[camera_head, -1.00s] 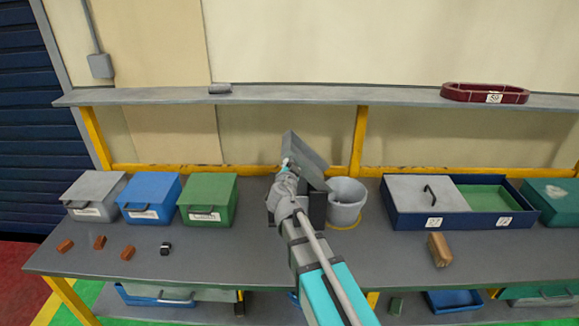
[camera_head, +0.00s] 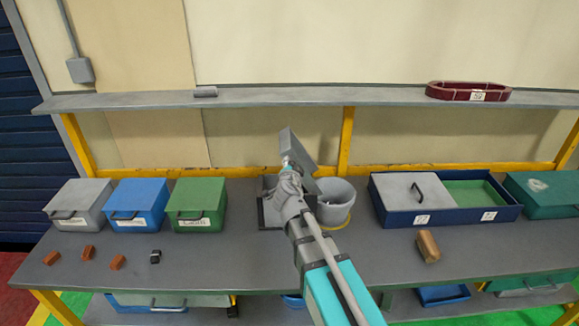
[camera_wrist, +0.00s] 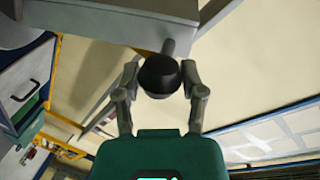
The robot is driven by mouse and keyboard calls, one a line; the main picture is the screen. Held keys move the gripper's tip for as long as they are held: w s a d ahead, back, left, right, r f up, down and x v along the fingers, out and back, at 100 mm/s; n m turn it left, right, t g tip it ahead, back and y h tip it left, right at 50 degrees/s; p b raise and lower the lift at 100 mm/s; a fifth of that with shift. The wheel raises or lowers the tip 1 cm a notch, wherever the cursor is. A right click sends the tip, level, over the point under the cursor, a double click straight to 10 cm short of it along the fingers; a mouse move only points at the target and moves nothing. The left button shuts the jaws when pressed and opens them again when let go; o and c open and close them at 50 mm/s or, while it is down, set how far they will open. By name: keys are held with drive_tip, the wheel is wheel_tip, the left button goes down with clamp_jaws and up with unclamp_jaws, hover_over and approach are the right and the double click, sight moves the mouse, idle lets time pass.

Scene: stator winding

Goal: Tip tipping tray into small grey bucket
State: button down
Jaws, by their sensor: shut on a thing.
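The tipping tray (camera_head: 301,149) is a grey, steeply tilted tray above its dark-sided stand (camera_head: 268,212) in the middle of the bench. The small grey bucket (camera_head: 336,207) stands upright just right of the stand, partly behind my arm. My gripper (camera_head: 291,180) is at the tray's near side. In the wrist view, my gripper (camera_wrist: 160,82) is shut on a dark round knob (camera_wrist: 158,74) on a grey shaft, and the tray's grey underside (camera_wrist: 105,18) shows beyond it. The tray's contents and most of the bucket's inside are hidden.
Grey (camera_head: 76,202), blue (camera_head: 138,204) and green (camera_head: 197,204) lidded boxes stand left on the bench. A blue divided tray (camera_head: 452,217) is at the right. Several small brown blocks lie near the front edge. A shelf (camera_head: 270,102) runs behind.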

drive_tip(key=shift+d, duration=0.1)
drive_tip(key=shift+c, duration=0.9)
unclamp_jaws()
